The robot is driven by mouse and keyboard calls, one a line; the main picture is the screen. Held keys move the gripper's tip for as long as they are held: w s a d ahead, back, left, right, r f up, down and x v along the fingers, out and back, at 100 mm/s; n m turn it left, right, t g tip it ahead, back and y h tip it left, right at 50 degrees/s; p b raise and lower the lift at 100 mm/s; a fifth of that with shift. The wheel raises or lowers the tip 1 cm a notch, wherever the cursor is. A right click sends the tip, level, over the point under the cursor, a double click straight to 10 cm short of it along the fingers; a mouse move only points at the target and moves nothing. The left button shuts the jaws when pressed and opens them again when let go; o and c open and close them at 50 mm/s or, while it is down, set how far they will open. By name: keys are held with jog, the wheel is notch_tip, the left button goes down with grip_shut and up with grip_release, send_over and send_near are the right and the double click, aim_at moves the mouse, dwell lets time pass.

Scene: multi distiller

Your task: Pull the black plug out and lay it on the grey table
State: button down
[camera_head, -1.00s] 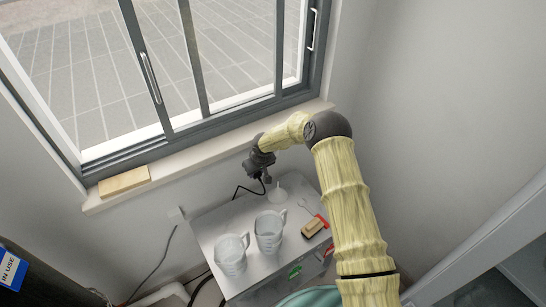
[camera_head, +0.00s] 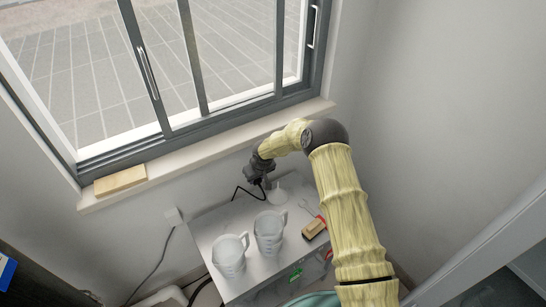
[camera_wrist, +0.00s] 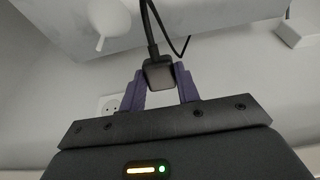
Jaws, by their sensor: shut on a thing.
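My gripper (camera_wrist: 160,85) is shut on the black plug (camera_wrist: 158,73), which sits between the two purple fingertips in the wrist view. Its black cable (camera_wrist: 151,35) runs from the plug toward the table and also shows as a bent line in the head view (camera_head: 248,190). A white wall socket (camera_wrist: 110,104) with open holes shows beside the left finger, apart from the plug. In the head view my gripper (camera_head: 257,179) is by the wall, above the back edge of the grey table (camera_head: 208,227). The plug is hard to make out there.
Two clear jugs (camera_head: 229,256) (camera_head: 269,232), a white funnel-like item (camera_head: 278,194), a wooden-topped block (camera_head: 313,229) and a red-handled tool (camera_head: 318,214) stand on the table. The window sill (camera_head: 205,159) is above.

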aim_at(258, 184)
jog(key=shift+f+b, duration=5.75)
jog(key=shift+f, duration=1.75)
jog(key=c, duration=0.9)
grip_release()
jog(key=shift+c, duration=0.2)
notch_tip(258, 184, up, 10)
jog(key=shift+r, duration=0.1)
jog(key=shift+r+p, duration=3.55)
jog(key=shift+r, duration=2.4)
